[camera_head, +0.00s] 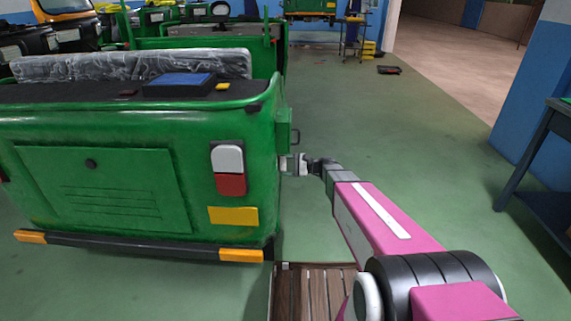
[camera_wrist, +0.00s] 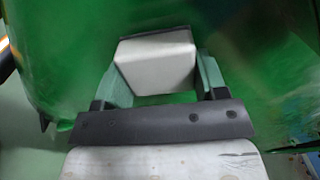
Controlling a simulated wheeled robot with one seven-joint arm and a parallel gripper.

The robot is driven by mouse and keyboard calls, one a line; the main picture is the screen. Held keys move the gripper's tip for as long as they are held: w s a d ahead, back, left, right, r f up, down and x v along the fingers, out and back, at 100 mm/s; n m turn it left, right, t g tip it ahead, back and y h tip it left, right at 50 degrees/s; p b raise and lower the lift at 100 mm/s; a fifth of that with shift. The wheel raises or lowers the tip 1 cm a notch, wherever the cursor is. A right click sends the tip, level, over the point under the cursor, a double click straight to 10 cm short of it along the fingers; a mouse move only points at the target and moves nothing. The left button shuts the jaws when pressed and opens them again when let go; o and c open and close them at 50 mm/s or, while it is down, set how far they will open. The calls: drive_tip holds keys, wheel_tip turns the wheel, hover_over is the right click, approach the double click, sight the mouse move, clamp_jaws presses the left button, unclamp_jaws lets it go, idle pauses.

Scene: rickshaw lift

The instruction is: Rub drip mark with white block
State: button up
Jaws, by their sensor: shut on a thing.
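My gripper (camera_wrist: 155,82) is shut on a white block (camera_wrist: 153,62), which sits between its two green fingers in the wrist view. In the head view my gripper (camera_head: 291,164) is at the right rear corner of the green rickshaw body (camera_head: 110,190). The block is close to the green surface in the wrist view; I cannot tell whether it touches. I cannot make out the drip mark; the block and gripper cover part of the panel.
A blue box (camera_head: 180,84) lies on the rickshaw's dark top ledge. A slatted wooden platform (camera_head: 312,292) is below my arm. A dark table (camera_head: 545,150) stands at the right by the blue wall. Green floor is open beyond my arm.

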drive_tip(key=shift+a+r, duration=0.1)
drive_tip(key=shift+r, duration=0.6)
drive_tip(key=w, duration=0.4)
idle(0.3)
drive_tip(key=d, duration=0.6)
drive_tip(key=shift+s+d, duration=0.15)
drive_tip(key=shift+d, duration=0.15)
drive_tip(key=d, duration=0.2)
drive_tip(key=shift+s+d, duration=0.1)
drive_tip(key=shift+d, duration=0.25)
idle(0.3)
idle(0.4)
